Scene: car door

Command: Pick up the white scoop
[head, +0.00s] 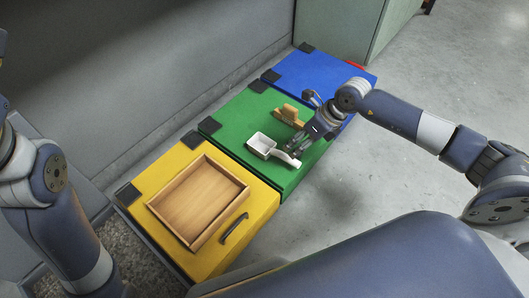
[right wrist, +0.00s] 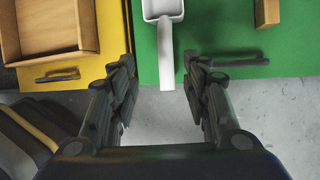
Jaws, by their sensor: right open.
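The white scoop (head: 273,150) lies on the green box top (head: 232,115), its square cup to the left and its handle pointing to the lower right. In the right wrist view the scoop's handle (right wrist: 166,55) runs down between the open fingers, with the cup at the top edge. My right gripper (head: 303,125) is open and empty. It is over the green box at the handle side of the scoop; in the wrist view its fingertips (right wrist: 160,72) stand either side of the handle, apart from it. My left arm shows at the left, but its gripper is out of view.
A wooden tray (head: 200,200) sits on the yellow box (head: 165,172), which has a dark handle (head: 234,228). A wooden brush-like object (head: 288,115) stands on the green box behind the scoop. A blue box (head: 305,72) is beyond. Bare floor lies to the right.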

